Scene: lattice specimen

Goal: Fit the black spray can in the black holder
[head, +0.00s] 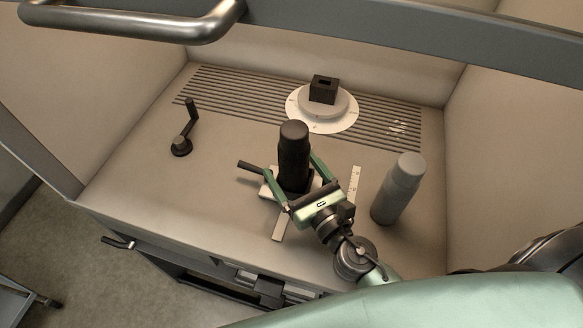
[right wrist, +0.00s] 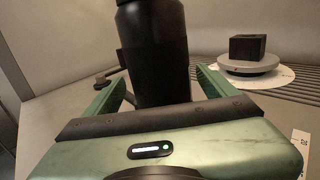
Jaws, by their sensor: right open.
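The black spray can (head: 294,150) stands upright near the middle of the cabinet floor, over a pale flat piece (head: 269,189). It also fills the upper middle of the right wrist view (right wrist: 153,55), its top cut off. My right gripper (head: 290,164) is open, its green fingers on either side of the can's lower part. A gap shows between the left finger and the can. A black block with a square opening (head: 323,89) sits on a round grey stand at the back. Dark parts (head: 318,178) show beside the can's base; I cannot tell which black piece is the holder.
A grey cylinder (head: 398,188) stands right of my right arm. A dark crank-like piece (head: 186,130) is at the left. A white ruler strip (head: 354,185) lies right of the gripper. Walls enclose the sides and back; a metal handle (head: 135,25) crosses the top left.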

